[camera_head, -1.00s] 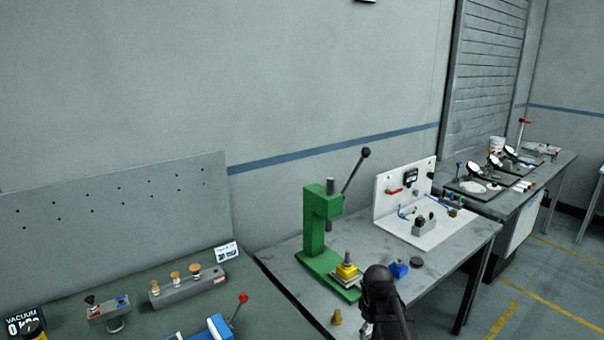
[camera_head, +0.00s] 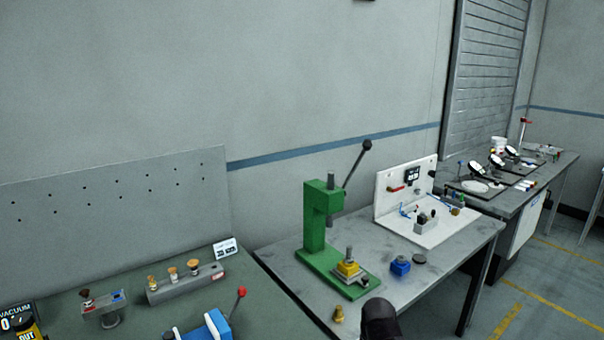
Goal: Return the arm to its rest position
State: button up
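Part of my arm (camera_head: 379,318) shows as a dark rounded link at the bottom edge of the head view, in front of the grey bench. My gripper and its fingers are not in the picture, so what they do or hold is hidden.
A green press (camera_head: 318,225) with a raised lever stands on the grey bench (camera_head: 285,262). A white panel fixture (camera_head: 392,208) stands behind. A blue device (camera_head: 212,326) is at left.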

dwell(1.1)
jog(key=shift+c, duration=1.1)
jog(key=shift+s, duration=0.1)
